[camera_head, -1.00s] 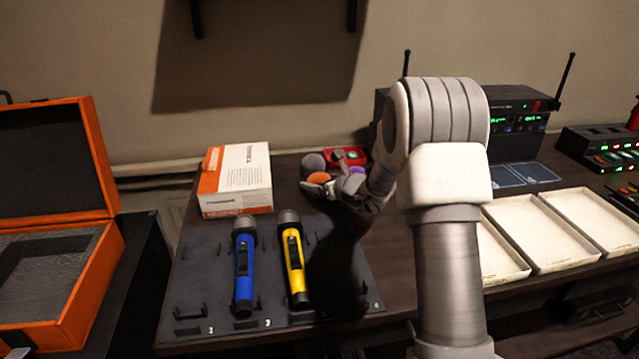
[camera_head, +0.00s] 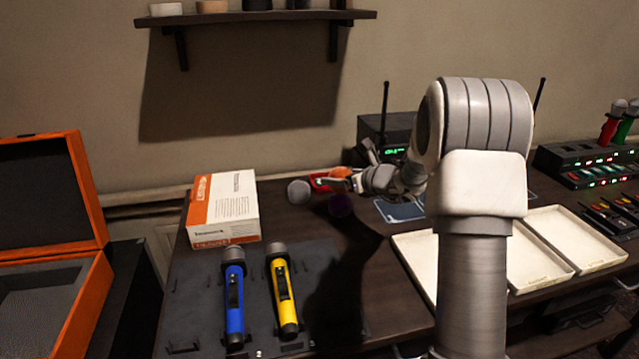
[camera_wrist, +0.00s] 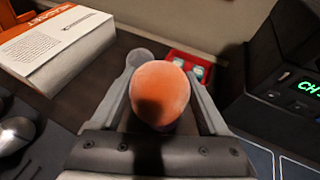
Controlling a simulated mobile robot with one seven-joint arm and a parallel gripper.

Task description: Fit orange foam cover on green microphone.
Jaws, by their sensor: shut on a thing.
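The orange foam cover (camera_wrist: 160,92) is held between the two fingers of my gripper (camera_wrist: 163,100) in the wrist view. In the head view the orange cover (camera_head: 341,173) shows at the tip of my gripper (camera_head: 345,181), raised over the desk's back part. A green microphone (camera_head: 628,120) stands upright in the charger at the far right, beside a red one. It is far from my gripper and partly cut by the picture edge.
A grey foam ball (camera_head: 299,191) and a purple one (camera_head: 340,205) lie near my gripper, by a red box (camera_head: 320,181). A headset box (camera_head: 224,208) stands left. Blue (camera_head: 234,300) and yellow (camera_head: 283,290) microphones lie on a dark mat. White trays (camera_head: 575,238) lie right, below the charger (camera_head: 585,160).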

